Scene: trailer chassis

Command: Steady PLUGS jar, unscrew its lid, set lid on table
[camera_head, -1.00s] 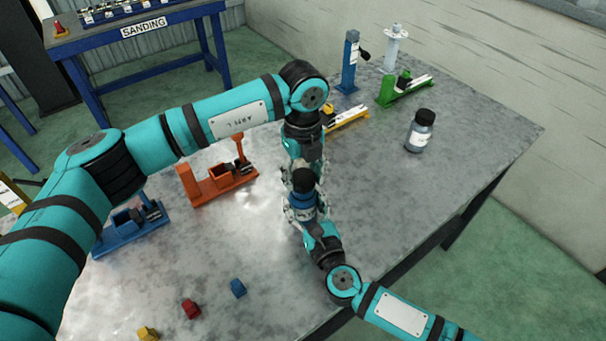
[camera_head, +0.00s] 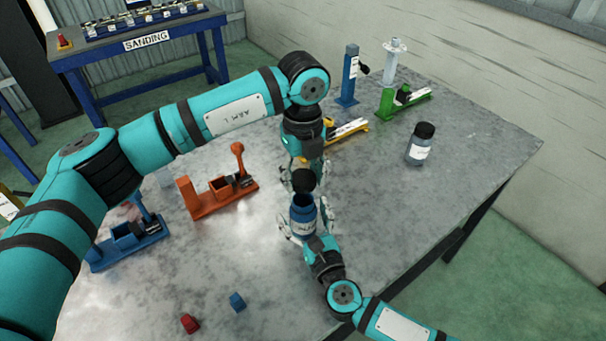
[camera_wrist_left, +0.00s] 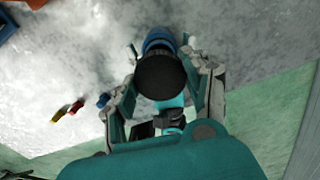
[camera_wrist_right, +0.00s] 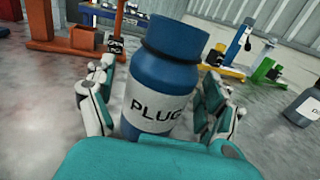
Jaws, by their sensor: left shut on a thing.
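The blue PLUGS jar (camera_head: 303,218) stands upright near the table's middle, with its label facing my right wrist view (camera_wrist_right: 152,110). Its blue neck is bare of the lid. In the left wrist view the lid (camera_wrist_left: 160,76) hides most of the jar (camera_wrist_left: 159,38).
A second dark-lidded jar (camera_head: 419,145) stands at the right. Orange (camera_head: 222,195), blue (camera_head: 130,240), yellow (camera_head: 345,131) and green (camera_head: 402,100) fixtures stand around the table. Red (camera_head: 190,323) and blue (camera_head: 237,301) blocks lie at the front. The table right of the jar is clear.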

